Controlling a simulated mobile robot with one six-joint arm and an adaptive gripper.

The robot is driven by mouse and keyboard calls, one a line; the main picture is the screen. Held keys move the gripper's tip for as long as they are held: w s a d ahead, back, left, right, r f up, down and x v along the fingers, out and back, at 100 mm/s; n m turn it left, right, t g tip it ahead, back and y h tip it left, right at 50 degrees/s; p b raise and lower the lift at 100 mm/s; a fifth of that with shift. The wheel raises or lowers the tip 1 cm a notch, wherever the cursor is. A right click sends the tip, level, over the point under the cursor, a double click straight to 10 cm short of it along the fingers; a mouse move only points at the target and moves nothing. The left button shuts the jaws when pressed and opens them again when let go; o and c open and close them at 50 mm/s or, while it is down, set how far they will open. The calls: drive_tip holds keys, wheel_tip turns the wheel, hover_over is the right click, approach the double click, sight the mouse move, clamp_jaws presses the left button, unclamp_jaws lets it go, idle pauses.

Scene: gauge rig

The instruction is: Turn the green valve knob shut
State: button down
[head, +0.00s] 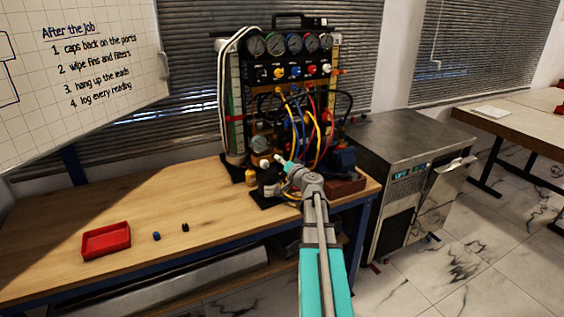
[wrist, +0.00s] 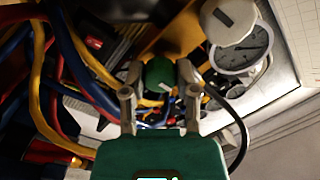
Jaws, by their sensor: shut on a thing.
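The green valve knob (wrist: 159,74) shows in the wrist view, with a pale pointer mark on its face. My gripper (wrist: 160,80) has one finger on each side of the knob and is shut on it. In the head view my gripper (head: 287,163) reaches into the lower part of the gauge rig (head: 288,72). The knob is hidden behind my arm there.
Yellow, blue and red hoses (wrist: 40,75) hang close to the left of my gripper in the wrist view. A round gauge (wrist: 240,47) and a white cap (wrist: 228,18) are at right. A red tray (head: 106,240) lies on the wooden bench (head: 60,225), whose left part is mostly clear.

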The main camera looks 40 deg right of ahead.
drive_tip(key=shift+m, duration=0.4)
drive_tip(key=m, duration=0.8)
drive_tip(key=shift+d, duration=0.1)
drive_tip(key=m, duration=0.9)
idle(0.5)
drive_tip(key=shift+c, duration=1.8)
unclamp_jaws()
